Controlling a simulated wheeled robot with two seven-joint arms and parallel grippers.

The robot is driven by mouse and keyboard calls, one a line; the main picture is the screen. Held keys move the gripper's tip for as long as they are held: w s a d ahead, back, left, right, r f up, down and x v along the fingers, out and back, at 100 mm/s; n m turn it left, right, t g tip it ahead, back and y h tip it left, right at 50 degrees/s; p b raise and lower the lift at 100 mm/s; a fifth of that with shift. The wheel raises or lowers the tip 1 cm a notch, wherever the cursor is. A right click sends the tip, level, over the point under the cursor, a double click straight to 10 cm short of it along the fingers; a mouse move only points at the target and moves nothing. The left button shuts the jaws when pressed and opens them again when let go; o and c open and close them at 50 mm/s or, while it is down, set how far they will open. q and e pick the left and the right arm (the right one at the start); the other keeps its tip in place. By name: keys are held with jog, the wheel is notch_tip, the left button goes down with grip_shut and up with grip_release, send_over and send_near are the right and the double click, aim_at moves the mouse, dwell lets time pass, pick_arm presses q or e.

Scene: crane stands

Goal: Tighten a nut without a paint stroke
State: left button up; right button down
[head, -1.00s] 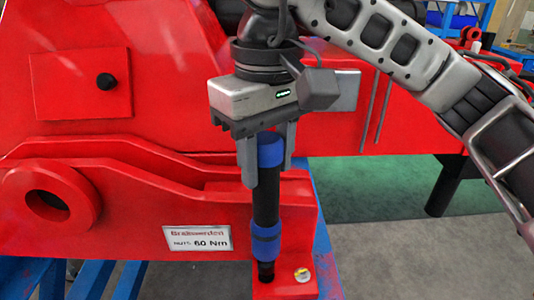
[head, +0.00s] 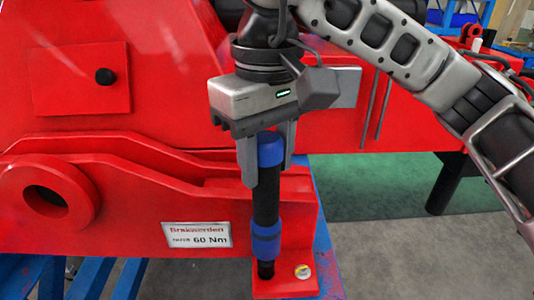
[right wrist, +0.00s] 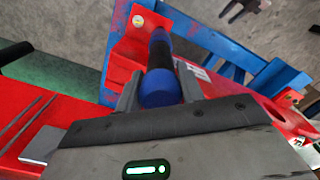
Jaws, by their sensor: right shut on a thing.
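My right gripper (head: 265,165) is shut on the blue-and-black tool (head: 265,205), which stands upright, near its blue top. The right wrist view also shows the tool (right wrist: 161,88) between the fingers (right wrist: 158,90). The tool's lower tip reaches down to the red foot plate (head: 288,286) of the crane stand, and the nut under it is hidden. A second nut or bolt head (head: 302,271), with a yellowish mark, sits uncovered to the right of the tip. It shows in the right wrist view (right wrist: 138,20) too. My left gripper is not in view.
Blue stand beams (head: 90,280) run below. Grey and green floor (head: 385,185) lies open to the right.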

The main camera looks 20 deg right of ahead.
jog(key=shift+f+b, duration=0.85)
jog(key=shift+b, duration=0.1)
dwell(3.0)
jog(key=shift+r, duration=0.1)
